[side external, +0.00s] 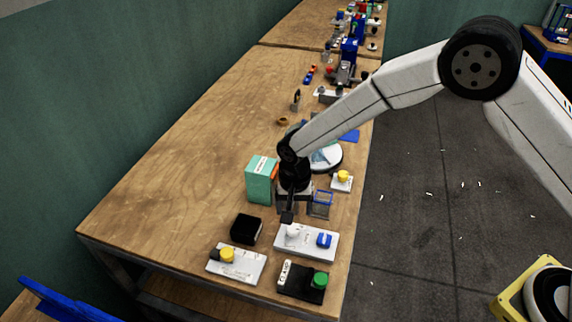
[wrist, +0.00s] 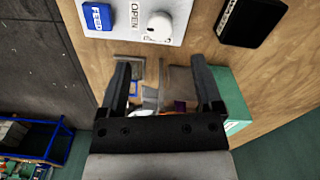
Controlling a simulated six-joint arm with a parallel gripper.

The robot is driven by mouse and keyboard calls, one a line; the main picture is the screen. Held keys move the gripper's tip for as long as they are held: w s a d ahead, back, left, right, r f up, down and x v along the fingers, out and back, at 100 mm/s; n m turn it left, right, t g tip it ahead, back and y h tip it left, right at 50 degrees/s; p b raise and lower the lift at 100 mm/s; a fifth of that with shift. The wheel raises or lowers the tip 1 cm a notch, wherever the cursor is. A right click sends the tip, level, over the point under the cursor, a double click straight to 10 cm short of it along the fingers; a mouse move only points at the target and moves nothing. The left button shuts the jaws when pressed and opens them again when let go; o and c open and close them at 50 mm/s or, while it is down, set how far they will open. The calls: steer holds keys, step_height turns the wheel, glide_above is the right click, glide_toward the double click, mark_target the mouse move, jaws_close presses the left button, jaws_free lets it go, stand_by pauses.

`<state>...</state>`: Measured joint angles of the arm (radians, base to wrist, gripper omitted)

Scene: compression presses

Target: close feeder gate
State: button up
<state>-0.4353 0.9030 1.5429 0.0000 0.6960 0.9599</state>
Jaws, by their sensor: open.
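A white panel (side external: 307,243) at the front of the bench carries a white knob (side external: 293,230) and a blue button (side external: 324,240). In the wrist view the knob (wrist: 159,27) sits beside the word OPEN, and the blue button (wrist: 97,15) reads FEED. My gripper (side external: 288,216) points down just behind the knob in the side view. In the wrist view my gripper (wrist: 163,75) is open, its fingers apart and short of the knob. Grey metal parts show between the fingers; I cannot tell whether they are the gate.
A green box (side external: 260,180) stands close to my gripper on the left. A black box (side external: 246,229), a panel with a yellow button (side external: 227,255) and a black box with a green button (side external: 320,280) are near the front. The left bench top is clear.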

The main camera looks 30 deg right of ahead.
mark_target(293, 228)
steer(key=shift+f, duration=3.85)
jaws_close()
